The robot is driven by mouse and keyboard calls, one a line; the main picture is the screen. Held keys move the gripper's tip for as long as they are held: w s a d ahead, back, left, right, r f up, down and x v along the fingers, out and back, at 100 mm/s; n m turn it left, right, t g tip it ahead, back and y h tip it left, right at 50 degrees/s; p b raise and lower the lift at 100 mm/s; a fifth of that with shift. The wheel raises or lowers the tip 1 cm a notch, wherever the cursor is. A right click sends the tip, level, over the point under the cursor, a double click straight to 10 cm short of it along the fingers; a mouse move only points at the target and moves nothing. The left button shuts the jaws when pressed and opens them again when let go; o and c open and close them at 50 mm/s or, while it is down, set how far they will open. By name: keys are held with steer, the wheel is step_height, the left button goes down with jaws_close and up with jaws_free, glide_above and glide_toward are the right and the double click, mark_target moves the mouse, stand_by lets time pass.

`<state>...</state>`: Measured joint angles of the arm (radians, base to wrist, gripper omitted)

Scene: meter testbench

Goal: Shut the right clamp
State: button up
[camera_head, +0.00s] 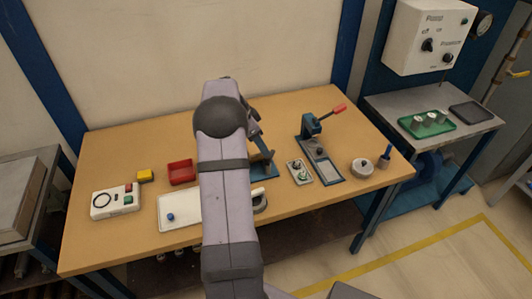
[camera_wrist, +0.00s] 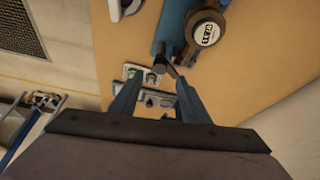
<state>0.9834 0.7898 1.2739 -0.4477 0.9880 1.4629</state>
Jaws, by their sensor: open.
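The right clamp (camera_head: 312,126) is a blue upright mechanism on a blue base plate, right of my arm in the head view. Its red handle (camera_head: 338,109) sticks up and to the right. Another blue stand (camera_head: 264,167) shows partly behind my arm. My gripper (camera_wrist: 157,94) is open in the wrist view, with nothing seen held between its fingers. Small metal parts in a grey tray (camera_wrist: 148,75) lie beyond and between the fingers. My arm hides the gripper in the head view.
A red bin (camera_head: 181,172), a white tray (camera_head: 180,208) and a button box (camera_head: 115,201) are left of my arm. A small parts tray (camera_head: 299,171) stands left of the right clamp's base. A round grey part (camera_head: 361,168) is to its right.

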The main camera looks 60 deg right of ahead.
steer(key=shift+p+x, duration=1.1)
steer(key=shift+x, duration=2.05)
steer(key=c, duration=1.1)
